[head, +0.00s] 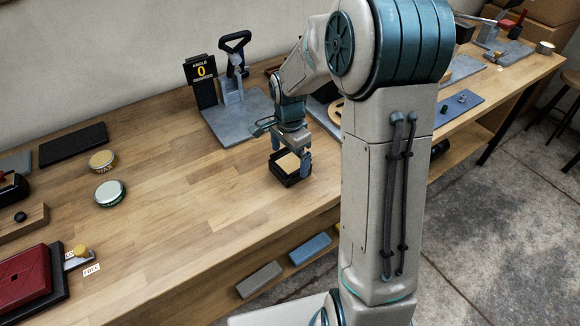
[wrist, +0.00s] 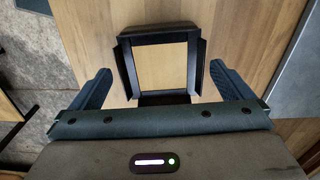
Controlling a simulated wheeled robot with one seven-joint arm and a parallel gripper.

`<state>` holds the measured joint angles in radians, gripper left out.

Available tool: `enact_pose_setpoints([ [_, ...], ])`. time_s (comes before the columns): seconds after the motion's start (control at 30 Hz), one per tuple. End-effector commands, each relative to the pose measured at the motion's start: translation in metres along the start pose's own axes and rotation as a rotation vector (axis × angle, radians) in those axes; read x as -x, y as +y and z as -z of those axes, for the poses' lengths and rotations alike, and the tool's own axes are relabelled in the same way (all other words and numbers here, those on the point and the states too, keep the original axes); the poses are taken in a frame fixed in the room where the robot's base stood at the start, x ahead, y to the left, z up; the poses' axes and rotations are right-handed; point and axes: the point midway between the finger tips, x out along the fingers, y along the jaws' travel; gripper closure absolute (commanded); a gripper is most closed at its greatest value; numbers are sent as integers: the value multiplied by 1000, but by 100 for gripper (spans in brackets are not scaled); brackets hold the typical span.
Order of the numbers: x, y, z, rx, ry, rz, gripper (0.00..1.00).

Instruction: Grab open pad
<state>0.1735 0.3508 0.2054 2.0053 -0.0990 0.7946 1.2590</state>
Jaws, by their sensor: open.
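A small black square open-topped holder or frame (head: 292,181) stands on the wooden bench below my gripper. It is the likeliest match for the open pad. Its inside is pale tan; I cannot tell whether that is a pad or the bench showing through. In the wrist view the black frame (wrist: 158,38) lies ahead, between the lines of the two fingers, with raised walls at its left and right. My gripper (head: 291,154) is open and points down at it. The fingers (wrist: 159,74) are spread wider than the frame, one on each side, with nothing held. I see no clear contact.
A grey stand with a black handle and an angle display (head: 201,71) is behind. Two round tins (head: 109,193) and a dark mat (head: 73,145) lie left. A red box (head: 24,281) is at the front left. Bare bench lies left of the frame; the front edge is near.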

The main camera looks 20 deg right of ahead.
Motion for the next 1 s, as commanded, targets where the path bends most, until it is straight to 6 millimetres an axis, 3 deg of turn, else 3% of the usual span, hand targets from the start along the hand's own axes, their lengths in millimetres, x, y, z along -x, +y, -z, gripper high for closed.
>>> enact_pose_setpoints([
  [0.2,-31,0,-4,-1,-2,-3,0],
  [0.53,-38,-1,-3,0,0,0,0],
  [0.7,-38,-1,-3,0,0,0,47],
  [1.0,-36,-1,-3,0,0,1,47],
])
